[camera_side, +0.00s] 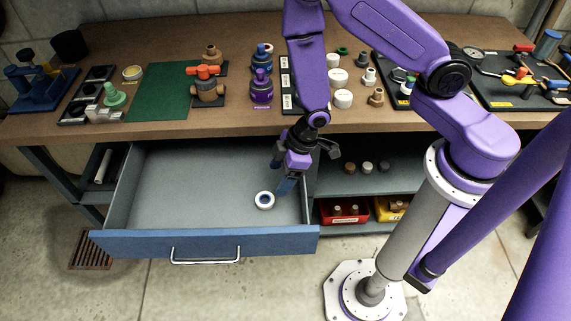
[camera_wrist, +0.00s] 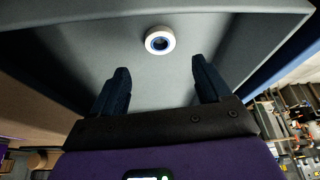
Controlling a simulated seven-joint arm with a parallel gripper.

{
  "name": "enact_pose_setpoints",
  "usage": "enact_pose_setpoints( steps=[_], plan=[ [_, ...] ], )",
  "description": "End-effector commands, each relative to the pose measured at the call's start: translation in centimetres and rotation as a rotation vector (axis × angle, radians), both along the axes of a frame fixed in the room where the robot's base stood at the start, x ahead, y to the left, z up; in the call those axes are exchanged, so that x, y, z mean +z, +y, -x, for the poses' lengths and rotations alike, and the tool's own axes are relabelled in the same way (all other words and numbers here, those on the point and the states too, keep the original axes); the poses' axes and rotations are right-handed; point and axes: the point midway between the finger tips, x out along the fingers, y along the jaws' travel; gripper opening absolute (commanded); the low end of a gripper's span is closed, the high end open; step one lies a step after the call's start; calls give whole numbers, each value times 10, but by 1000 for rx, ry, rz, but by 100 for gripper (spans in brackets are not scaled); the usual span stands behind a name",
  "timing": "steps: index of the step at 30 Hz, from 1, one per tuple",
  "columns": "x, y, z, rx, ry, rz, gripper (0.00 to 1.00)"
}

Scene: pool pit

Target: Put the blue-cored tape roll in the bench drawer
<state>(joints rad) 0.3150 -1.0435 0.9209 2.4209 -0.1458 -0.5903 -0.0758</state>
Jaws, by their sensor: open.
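The blue-cored tape roll (camera_side: 264,200) is a white ring with a blue inner core. It lies on the floor of the open bench drawer (camera_side: 170,195), toward the right side. My gripper (camera_side: 286,187) is over the right part of the drawer, close behind and to the right of the roll in the side view. In the wrist view the roll (camera_wrist: 160,40) lies beyond the two spread fingers of my gripper (camera_wrist: 163,80), apart from them, with grey drawer surface around it. The fingers hold nothing.
The wooden bench top (camera_side: 150,60) above carries a green mat (camera_side: 158,92), fittings and tool boards. A red bin (camera_side: 344,211) and a yellow bin (camera_side: 391,208) sit on the shelf right of the drawer. The drawer's left and middle floor is bare.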

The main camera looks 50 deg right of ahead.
Motion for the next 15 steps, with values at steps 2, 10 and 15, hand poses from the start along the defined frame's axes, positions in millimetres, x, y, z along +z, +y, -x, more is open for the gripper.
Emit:
enact_pose_setpoints(
  steps=[2,10,15],
  plan=[
    [10,-3,2,0,-2,-1,77],
    [27,-9,7,0,0,0,77],
    [30,-10,7,0,0,0,77]
  ],
)
